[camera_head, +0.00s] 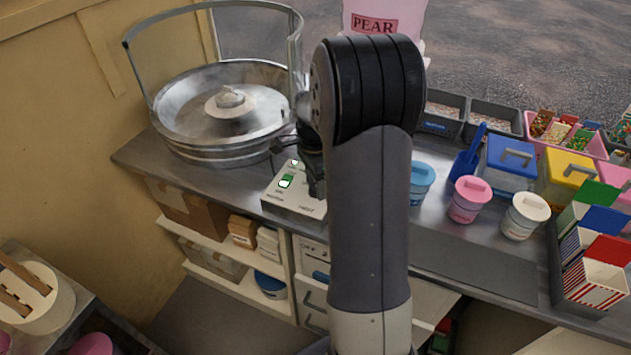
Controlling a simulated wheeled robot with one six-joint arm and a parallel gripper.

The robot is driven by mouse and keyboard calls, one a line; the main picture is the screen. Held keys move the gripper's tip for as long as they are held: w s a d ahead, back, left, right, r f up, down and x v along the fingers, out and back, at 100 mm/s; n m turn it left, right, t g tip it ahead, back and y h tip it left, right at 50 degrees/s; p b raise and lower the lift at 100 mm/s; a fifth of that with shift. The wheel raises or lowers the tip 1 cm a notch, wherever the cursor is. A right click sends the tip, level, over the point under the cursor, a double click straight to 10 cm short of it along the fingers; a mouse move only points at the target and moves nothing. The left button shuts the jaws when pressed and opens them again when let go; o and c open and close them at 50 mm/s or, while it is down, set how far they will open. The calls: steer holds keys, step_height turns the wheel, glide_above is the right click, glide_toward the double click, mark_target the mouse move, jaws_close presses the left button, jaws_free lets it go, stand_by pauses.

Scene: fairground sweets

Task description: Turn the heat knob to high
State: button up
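A small light-coloured control box (290,201) sits on the metal counter in front of the candy floss machine (228,105). It has a green-and-white switch (286,181) and small printed labels, one near its right front edge. My gripper (317,188) is dark and points down over the right part of the box, partly behind my own arm. The heat knob cannot be made out; the gripper and arm cover that side. I cannot tell whether the fingers touch anything or how far apart they are.
Right of my arm stand blue, pink and white tubs (469,200), a blue scoop (467,160), lidded boxes (511,160) and striped cartons (592,284). A pink bag marked PEAR (386,18) stands behind. The counter's front right (470,262) is clear.

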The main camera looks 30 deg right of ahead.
mark_target(315, 184)
steer(key=shift+o, duration=0.3)
step_height(315, 184, up, 11)
steer(key=shift+w, duration=0.25)
steer(key=shift+f, duration=0.15)
steer(key=f, duration=1)
steer(key=shift+s+f, duration=0.3)
steer(key=shift+f, duration=0.1)
